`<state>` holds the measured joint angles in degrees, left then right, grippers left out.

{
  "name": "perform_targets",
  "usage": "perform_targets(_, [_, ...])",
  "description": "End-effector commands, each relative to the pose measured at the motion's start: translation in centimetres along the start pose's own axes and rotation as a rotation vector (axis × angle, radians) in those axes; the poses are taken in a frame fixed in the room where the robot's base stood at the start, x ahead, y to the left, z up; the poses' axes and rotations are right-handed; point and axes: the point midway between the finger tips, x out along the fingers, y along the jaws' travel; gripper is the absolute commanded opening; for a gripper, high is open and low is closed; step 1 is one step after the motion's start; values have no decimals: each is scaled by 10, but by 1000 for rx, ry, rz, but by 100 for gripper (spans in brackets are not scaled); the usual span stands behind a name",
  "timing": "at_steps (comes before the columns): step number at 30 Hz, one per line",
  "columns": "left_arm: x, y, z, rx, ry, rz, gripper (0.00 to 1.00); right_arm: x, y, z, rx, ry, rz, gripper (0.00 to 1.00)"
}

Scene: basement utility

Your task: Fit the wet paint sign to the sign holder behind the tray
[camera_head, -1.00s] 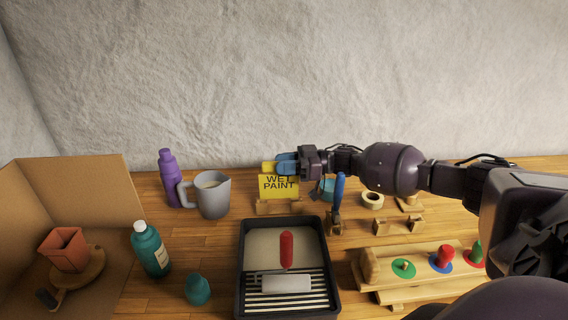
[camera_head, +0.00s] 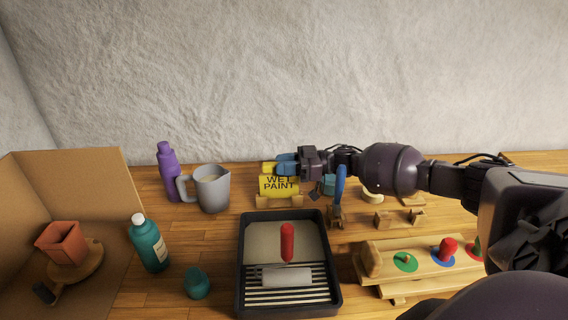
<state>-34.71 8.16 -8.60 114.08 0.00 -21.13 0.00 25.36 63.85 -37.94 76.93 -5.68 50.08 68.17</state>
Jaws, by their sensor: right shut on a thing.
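The yellow wet paint sign (camera_head: 279,187) is upright, its lettering facing me. My right gripper (camera_head: 281,166) is shut on its top edge, with the arm coming in from the right. The wooden sign holder (camera_head: 263,202) stands on the bench just behind the black tray (camera_head: 244,262). The sign's lower edge is over the holder and overlaps its middle in this view. I cannot tell whether the sign is seated in the slot or in front of it. My left gripper is not in view.
A grey jug (camera_head: 212,189) and purple bottle (camera_head: 167,173) stand left of the holder. A blue-handled brush (camera_head: 340,184) stands close on its right, with small wooden holders (camera_head: 383,218) beyond. A red-handled roller (camera_head: 288,243) lies in the tray. A cardboard box (camera_head: 90,180) is far left.

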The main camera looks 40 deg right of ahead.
Motion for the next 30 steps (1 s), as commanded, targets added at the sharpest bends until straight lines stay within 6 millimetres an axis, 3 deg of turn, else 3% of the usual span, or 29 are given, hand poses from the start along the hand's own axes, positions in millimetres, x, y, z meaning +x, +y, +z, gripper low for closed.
perform_targets(26, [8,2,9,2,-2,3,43,0,0,22,1,0,0,1])
perform_targets(27, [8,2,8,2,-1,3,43,0,0,21,1,0,0,30])
perform_targets(30, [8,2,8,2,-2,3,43,0,0,21,1,0,0,45])
